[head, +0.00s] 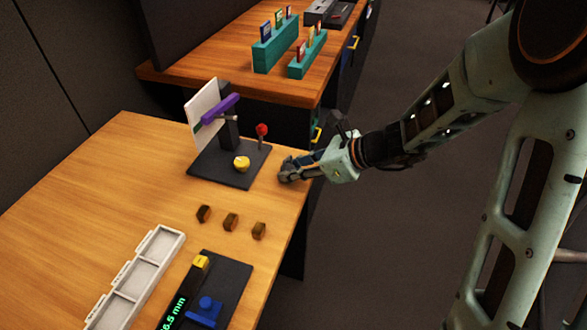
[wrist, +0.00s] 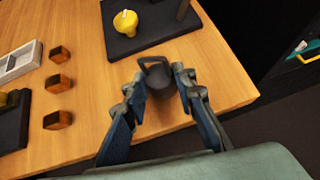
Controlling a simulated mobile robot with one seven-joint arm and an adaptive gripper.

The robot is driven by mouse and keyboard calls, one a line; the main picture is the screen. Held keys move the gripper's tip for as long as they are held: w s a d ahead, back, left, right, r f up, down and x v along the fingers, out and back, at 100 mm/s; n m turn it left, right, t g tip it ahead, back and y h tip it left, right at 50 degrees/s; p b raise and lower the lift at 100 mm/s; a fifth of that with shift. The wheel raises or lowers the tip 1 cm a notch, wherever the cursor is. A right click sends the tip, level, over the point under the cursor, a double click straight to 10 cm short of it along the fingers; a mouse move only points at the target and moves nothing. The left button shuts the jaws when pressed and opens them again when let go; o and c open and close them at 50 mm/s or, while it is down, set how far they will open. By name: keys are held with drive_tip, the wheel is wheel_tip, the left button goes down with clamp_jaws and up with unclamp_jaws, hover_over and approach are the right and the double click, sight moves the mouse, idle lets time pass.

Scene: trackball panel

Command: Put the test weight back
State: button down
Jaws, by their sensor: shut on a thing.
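The test weight (wrist: 160,82) is a dark grey body with a loop handle, seen in the wrist view. My gripper (wrist: 158,86) is shut on it, one finger on each side. In the head view my gripper (head: 287,172) is at the table's right edge, just right of the black panel (head: 222,176), and the weight is hard to make out there. I cannot tell whether the weight touches the table. The panel carries a yellow ball (head: 242,163), a red-knobbed lever (head: 262,130), a purple bar (head: 220,108) and a white plate (head: 201,112).
Three small brown blocks (head: 231,221) stand in a row in front of the panel. A pale compartment tray (head: 137,278) and a dark gauge base (head: 232,275) with a green readout are nearer. The left of the wooden table (head: 90,190) is clear. Teal racks (head: 275,46) stand on another table behind.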

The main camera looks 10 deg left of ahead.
drive_tip(key=shift+f, duration=0.15)
drive_tip(key=c, duration=1.6)
unclamp_jaws()
drive_tip(key=shift+r, duration=0.25)
drive_tip(key=p+v, duration=0.2)
drive_tip(key=v, duration=1)
drive_tip(key=shift+p, duration=0.35)
